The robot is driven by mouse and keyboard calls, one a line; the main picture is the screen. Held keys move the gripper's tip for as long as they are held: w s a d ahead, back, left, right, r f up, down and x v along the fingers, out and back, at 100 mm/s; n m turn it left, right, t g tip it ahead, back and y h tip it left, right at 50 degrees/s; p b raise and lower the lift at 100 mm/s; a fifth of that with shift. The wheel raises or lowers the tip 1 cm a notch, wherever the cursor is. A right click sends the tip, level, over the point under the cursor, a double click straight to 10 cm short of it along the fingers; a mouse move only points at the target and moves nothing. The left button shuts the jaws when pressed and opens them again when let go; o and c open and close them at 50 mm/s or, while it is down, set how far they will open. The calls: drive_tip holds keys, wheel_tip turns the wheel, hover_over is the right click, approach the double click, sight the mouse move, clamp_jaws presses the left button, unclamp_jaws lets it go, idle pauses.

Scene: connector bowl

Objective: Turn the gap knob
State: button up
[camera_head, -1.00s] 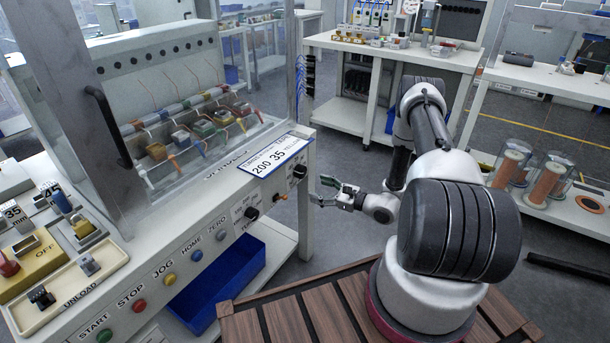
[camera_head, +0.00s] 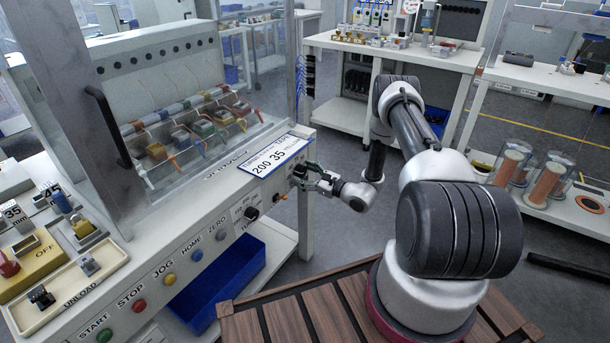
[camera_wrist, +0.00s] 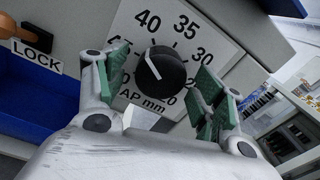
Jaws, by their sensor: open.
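The gap knob (camera_wrist: 165,72) is a round black knob with a white pointer line, on a white dial plate (camera_wrist: 140,32) in the wrist view. The plate shows 40, 35, 30 and 20 and part of "GAP mm". The pointer line slants, with one end at the upper left, toward the 40 side. My gripper (camera_wrist: 161,82) is open, with one green-padded finger on each side of the knob. Whether the pads touch it I cannot tell. In the head view my gripper (camera_head: 306,178) is at the right end of the machine's front panel and largely hides the knob.
Another black knob (camera_head: 251,213) sits lower left on the same panel, with coloured buttons further left. A label card (camera_head: 275,157) lies just above. A blue bin (camera_head: 215,281) is below. A LOCK label (camera_wrist: 36,55) and an orange-handled part (camera_wrist: 8,25) show left in the wrist view.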

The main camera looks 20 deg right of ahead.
drive_tip(key=c, duration=1)
drive_tip(key=shift+m, duration=0.3)
drive_tip(key=m, duration=0.4)
drive_tip(key=shift+m, duration=0.3)
drive_tip(key=m, duration=0.5)
drive_tip(key=shift+s, duration=0.1)
drive_tip(key=m, duration=0.5)
drive_tip(key=shift+r+m+g, duration=0.1)
drive_tip(key=shift+m+g, duration=0.2)
drive_tip(key=shift+g, duration=0.1)
drive_tip(key=shift+m, duration=2.2)
